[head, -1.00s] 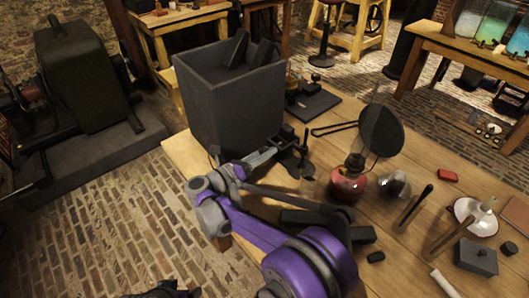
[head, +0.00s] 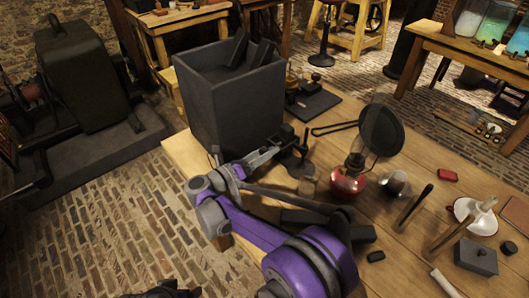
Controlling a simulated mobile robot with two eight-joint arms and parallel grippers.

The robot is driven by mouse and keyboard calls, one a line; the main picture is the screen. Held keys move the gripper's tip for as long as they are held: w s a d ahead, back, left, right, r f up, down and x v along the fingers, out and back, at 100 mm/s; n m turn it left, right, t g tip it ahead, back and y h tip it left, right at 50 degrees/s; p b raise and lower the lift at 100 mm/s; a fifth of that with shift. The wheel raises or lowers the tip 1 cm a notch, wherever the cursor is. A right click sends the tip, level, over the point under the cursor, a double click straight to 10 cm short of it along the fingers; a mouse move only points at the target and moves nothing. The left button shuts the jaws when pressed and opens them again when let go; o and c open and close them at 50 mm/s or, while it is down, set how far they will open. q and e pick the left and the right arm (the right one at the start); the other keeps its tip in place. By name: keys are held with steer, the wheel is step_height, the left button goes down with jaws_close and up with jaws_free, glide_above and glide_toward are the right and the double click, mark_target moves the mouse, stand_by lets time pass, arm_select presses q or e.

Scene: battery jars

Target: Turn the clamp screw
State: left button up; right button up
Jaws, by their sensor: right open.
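A small dark clamp (head: 297,167) stands on the wooden table to the right of the big grey bin. A thin upright dark rod (head: 305,139), which looks like its screw, rises from it. My right gripper (head: 273,153) is open, with its fingers just left of the clamp and pointing toward it. It looks empty, and I cannot tell whether a finger touches the clamp. Part of the clamp is hard to make out against the dark gripper. My left gripper is not clearly in view.
The tall grey bin (head: 230,105) stands close behind my right gripper. Bare wood shows at the table's left corner (head: 183,152).

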steer(key=v, duration=1.1)
steer(key=shift+p, duration=0.3)
steer(key=shift+d, duration=0.1)
